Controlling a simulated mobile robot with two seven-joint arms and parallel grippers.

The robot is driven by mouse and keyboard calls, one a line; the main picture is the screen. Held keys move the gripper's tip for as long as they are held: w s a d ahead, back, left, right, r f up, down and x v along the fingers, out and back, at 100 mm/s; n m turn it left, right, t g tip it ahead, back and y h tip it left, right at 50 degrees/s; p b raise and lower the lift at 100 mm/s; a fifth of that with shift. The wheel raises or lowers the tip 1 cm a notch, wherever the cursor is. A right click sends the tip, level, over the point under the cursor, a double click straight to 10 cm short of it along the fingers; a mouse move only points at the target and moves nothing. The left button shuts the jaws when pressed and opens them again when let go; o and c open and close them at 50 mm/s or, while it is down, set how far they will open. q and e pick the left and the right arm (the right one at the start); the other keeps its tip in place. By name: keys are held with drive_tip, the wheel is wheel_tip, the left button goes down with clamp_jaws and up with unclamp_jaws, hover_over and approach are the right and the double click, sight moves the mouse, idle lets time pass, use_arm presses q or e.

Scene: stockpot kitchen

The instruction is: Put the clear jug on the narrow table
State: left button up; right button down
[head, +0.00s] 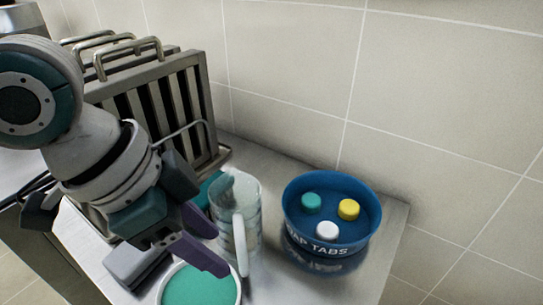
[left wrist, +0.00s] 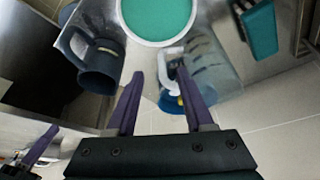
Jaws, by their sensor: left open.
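The clear jug (head: 238,205) stands upright on a steel surface (head: 345,285), its white handle facing my left gripper. In the left wrist view the jug (left wrist: 207,62) shows beyond the fingers, with its handle near the right fingertip. My left gripper (head: 221,252) is open, with its purple fingers spread close to the jug's handle side. Nothing shows held between the fingertips in the left wrist view (left wrist: 160,74). I cannot tell whether a finger touches the handle. A purple finger, apparently of my right gripper (left wrist: 40,147), shows at the lower left there. I cannot tell which surface is the narrow table.
A blue bowl of soap tabs (head: 328,252) stands right of the jug. A round teal-filled container (head: 200,288) is in front. A metal rack (head: 205,105) stands behind my left arm. A dark blue vessel (left wrist: 97,65) shows in the left wrist view. A tiled wall closes the back.

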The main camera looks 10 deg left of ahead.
sight(239, 262)
use_arm(q)
drive_tip(key=x, duration=0.3)
drive_tip(key=b+x, duration=0.1)
drive_tip(key=x, duration=0.3)
drive_tip(key=shift+w+d+f, duration=0.15)
drive_tip(key=shift+w+d, duration=0.05)
drive_tip(key=shift+w, duration=0.05)
clamp_jaws()
idle(1.1)
